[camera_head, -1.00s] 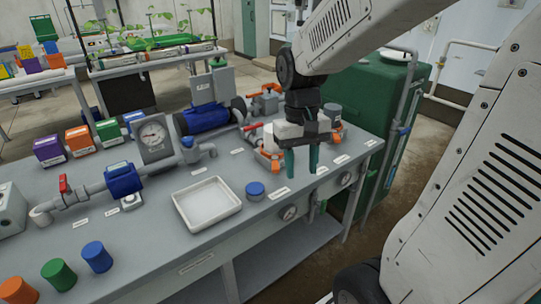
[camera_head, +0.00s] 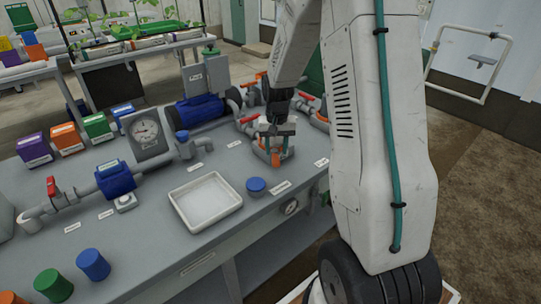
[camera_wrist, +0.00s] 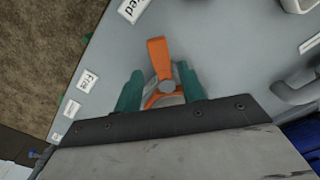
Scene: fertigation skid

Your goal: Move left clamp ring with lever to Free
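An orange clamp ring (camera_wrist: 153,101) with a flat orange lever (camera_wrist: 159,58) lies below my gripper in the wrist view. It surrounds a grey round part. The two green fingers of my gripper (camera_wrist: 161,72) stand apart, one on each side of the ring and lever base. I cannot tell whether either finger touches the ring. A white "Free" label (camera_wrist: 88,81) lies on the bench to the left. Another label (camera_wrist: 132,8), ending in "ted", is at the top. In the head view my gripper (camera_head: 275,153) is low over the bench, partly hiding orange parts there.
A grey pipe (camera_wrist: 295,93) is at the right in the wrist view. My arm hides the bench's right end.

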